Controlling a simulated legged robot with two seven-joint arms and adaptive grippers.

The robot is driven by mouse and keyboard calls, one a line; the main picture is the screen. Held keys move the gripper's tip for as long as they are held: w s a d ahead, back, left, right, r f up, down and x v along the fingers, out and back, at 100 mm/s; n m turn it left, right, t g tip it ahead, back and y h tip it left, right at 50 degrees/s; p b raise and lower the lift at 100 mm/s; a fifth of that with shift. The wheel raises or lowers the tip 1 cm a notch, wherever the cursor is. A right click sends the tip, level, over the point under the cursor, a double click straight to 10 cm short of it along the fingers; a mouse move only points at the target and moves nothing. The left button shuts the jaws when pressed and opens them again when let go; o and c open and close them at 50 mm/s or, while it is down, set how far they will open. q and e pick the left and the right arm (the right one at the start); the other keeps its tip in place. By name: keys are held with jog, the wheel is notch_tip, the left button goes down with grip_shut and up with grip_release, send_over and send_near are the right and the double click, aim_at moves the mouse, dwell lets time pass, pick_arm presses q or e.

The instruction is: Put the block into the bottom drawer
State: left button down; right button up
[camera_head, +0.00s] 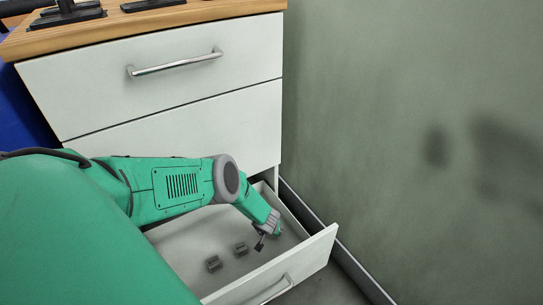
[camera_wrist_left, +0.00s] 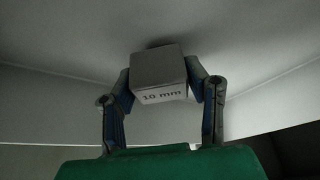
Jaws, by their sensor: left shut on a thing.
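The grey block (camera_wrist_left: 160,76) with "10 mm" on its face sits between the fingers of my left gripper (camera_wrist_left: 160,82) in the wrist view. The gripper is shut on it. In the head view my left gripper (camera_head: 266,238) reaches down inside the open bottom drawer (camera_head: 190,240), near its right front corner. The block cannot be made out clearly there. I cannot tell whether it touches the drawer floor. My right gripper is not in view.
Two small grey pieces (camera_head: 214,264) (camera_head: 241,248) lie on the drawer floor left of the gripper. The drawer front (camera_head: 290,270) has a metal handle. The upper drawers (camera_head: 170,60) are shut. A wall (camera_head: 410,130) stands close on the right.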

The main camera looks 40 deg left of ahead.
pick_arm(q)
jog(key=shift+a+f, duration=0.35)
jog(key=shift+a, duration=0.15)
jog(key=shift+d+f, duration=0.1)
jog(key=shift+d, duration=0.25)
jog(key=shift+a+f, duration=0.1)
jog(key=shift+f, duration=0.1)
jog(key=c, duration=0.8)
grip_release()
jog(key=shift+a, duration=0.1)
jog(key=shift+f, duration=0.15)
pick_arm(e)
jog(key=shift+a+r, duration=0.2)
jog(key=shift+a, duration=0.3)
